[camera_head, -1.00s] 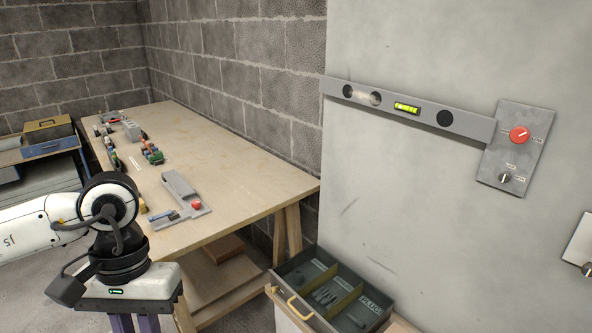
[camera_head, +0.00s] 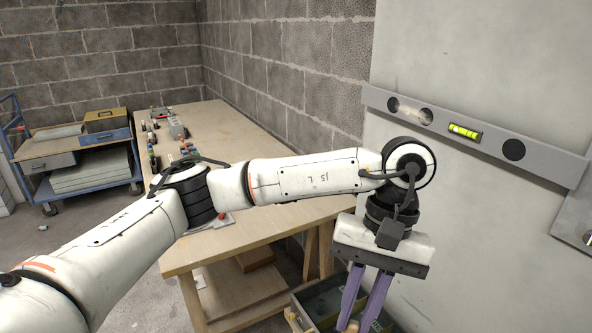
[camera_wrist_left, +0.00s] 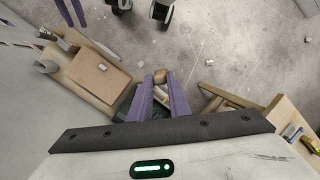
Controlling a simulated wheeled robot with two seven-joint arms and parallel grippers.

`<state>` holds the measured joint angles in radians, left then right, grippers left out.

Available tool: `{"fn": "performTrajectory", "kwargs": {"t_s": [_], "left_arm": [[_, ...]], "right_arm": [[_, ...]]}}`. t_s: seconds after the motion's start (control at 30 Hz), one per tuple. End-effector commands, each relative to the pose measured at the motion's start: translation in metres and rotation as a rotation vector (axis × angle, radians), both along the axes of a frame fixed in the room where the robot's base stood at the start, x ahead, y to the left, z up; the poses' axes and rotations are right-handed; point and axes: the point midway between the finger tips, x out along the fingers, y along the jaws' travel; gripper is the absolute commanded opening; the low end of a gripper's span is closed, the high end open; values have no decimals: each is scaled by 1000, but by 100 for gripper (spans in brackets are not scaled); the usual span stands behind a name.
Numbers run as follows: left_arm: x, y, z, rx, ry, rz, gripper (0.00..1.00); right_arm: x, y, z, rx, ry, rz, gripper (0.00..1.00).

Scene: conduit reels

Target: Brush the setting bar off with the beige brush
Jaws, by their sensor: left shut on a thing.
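A long grey bar (camera_head: 478,135) with a yellow-green vial and dark round holes, apparently the setting bar, is fixed across the pale wall panel at upper right. A pale dusty patch shows near its left end. My left gripper (camera_head: 358,315) points down below the bar, in front of the panel and apart from the bar. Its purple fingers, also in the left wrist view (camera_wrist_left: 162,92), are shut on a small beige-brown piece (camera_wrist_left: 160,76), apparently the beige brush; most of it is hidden. Purple parts at the wrist view's upper left may be my right gripper; its jaws are unclear.
A dark compartment box (camera_head: 310,299) stands below the left gripper. The wooden workbench (camera_head: 255,125) with small parts is behind my left arm. A blue trolley (camera_head: 75,150) is at far left. A grey plate (camera_head: 577,218) joins the bar's right end.

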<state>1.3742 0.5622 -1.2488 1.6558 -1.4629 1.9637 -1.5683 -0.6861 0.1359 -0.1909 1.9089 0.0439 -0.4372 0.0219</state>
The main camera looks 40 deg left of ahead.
Motion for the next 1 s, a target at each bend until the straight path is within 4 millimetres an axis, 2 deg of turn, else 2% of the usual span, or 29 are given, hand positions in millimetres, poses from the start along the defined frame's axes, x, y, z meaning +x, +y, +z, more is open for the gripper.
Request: {"fn": "performTrajectory", "kwargs": {"t_s": [0.03,0.4,0.77,1.0], "left_arm": [[5,-9,4,17,9,52,0],[29,-39,32,140,113,437,0],[50,-53,65,225,261,831,0],[64,-56,89,246,426,1158,0]], "right_arm": [[0,0,-2,0,-1,0,31],[1,1,-7,0,-1,1,31],[1,1,-12,0,-2,3,31],[1,2,-15,0,-2,3,31]]}}
